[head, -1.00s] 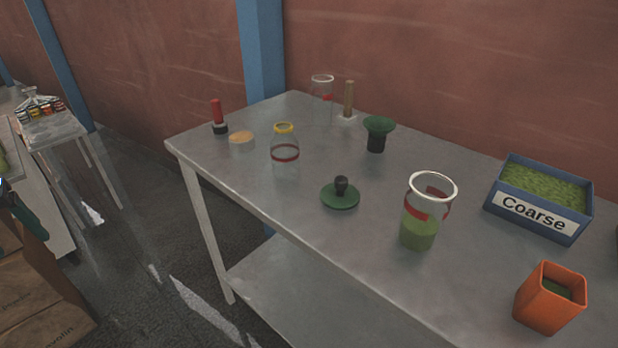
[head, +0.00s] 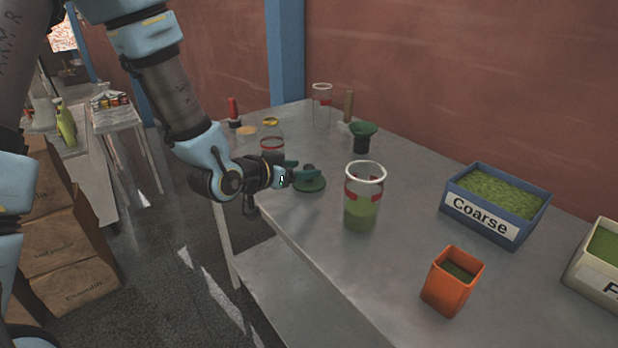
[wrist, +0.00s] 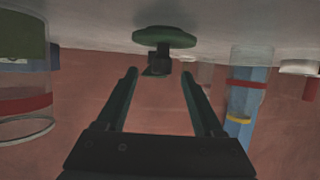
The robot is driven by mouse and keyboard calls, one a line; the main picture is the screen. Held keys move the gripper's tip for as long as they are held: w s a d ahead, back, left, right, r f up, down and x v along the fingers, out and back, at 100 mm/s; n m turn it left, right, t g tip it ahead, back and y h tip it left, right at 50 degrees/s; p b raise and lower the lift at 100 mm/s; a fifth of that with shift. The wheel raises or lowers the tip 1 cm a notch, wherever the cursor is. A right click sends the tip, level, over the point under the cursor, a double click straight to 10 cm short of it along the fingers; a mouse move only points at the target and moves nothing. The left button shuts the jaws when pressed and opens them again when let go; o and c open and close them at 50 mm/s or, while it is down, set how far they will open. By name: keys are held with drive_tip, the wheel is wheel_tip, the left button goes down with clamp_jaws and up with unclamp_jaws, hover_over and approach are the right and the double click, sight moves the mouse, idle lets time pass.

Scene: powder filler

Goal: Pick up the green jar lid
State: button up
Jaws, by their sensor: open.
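The green jar lid (head: 312,186) lies flat on the grey table near its front edge, its dark knob pointing up. My gripper (head: 305,168) is open and empty, reaching in from the left at about knob height and partly covering the lid. The wrist view is upside down and shows the lid (wrist: 165,36) hanging from the tabletop at the top. Its knob (wrist: 159,55) lies ahead of the open fingers (wrist: 158,74), roughly in line with the gap between them.
A glass jar with green powder (head: 361,212) stands right of the lid. A yellow-rimmed jar (head: 271,140) stands behind my gripper. A green funnel (head: 362,137) stands farther back. An orange cup (head: 452,283) and a blue "Coarse" bin (head: 480,222) are to the right.

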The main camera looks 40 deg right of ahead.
sight(312, 166)
drive_tip(key=p+x, duration=0.3)
drive_tip(key=x, duration=0.3)
drive_tip(key=shift+w+r, duration=0.1)
drive_tip(key=shift+r, duration=0.05)
drive_tip(key=shift+w+d, duration=0.1)
drive_tip(key=shift+d, duration=0.2)
clamp_jaws()
